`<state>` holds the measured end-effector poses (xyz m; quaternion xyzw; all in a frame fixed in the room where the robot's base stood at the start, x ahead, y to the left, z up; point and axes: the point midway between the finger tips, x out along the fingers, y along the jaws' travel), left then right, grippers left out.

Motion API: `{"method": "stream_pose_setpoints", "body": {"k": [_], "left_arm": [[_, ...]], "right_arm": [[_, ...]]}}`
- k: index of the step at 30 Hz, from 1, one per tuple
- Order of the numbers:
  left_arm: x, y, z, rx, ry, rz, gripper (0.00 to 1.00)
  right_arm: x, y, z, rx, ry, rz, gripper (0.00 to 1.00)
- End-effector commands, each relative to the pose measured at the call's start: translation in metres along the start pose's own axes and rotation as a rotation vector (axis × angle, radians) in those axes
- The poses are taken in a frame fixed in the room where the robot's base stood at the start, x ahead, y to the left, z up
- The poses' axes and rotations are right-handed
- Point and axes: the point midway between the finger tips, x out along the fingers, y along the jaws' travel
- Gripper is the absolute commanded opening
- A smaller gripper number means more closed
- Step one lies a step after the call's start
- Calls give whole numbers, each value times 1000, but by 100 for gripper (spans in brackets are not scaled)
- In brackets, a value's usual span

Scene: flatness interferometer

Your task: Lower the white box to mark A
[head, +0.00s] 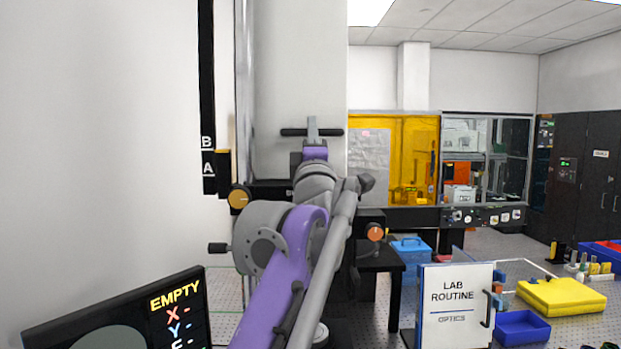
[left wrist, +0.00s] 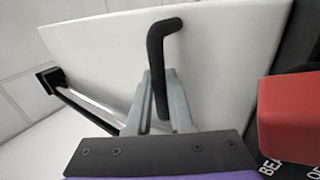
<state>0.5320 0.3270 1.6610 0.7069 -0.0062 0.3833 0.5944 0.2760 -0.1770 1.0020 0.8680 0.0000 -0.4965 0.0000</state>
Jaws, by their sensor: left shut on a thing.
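The white box (head: 300,80) is a tall, pale housing in the middle of the head view, and its pale face fills much of the left wrist view (left wrist: 230,60). A black bar handle (head: 293,132) sticks out from it. My left gripper (head: 312,127) is shut on this handle; its grey fingers close around the black bar (left wrist: 160,50) in the wrist view. Mark A (head: 208,169) is on a black vertical scale, below mark B (head: 208,142). A dark block with a yellow edge (head: 222,165) sits beside the scale, about level with A. My right gripper is not seen.
A dark beam with an orange knob (head: 375,232) runs below the box; a yellow knob (head: 238,198) is at its left. A screen reading EMPTY (head: 175,292) stands lower left. A LAB ROUTINE sign (head: 455,305) stands lower right. A red block (left wrist: 290,118) is close in the wrist view.

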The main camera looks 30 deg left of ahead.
Motion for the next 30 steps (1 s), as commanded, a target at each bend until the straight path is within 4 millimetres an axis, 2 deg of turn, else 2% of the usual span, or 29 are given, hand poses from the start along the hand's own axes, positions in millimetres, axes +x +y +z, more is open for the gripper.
{"method": "stream_pose_setpoints", "body": {"k": [3,19,30], "left_arm": [[-5,-10,1,0,-2,-6,0],[-20,-32,1,0,-3,-7,0],[-19,-30,1,-1,-2,-4,0]], "right_arm": [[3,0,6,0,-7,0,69],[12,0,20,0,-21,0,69],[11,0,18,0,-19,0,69]]}}
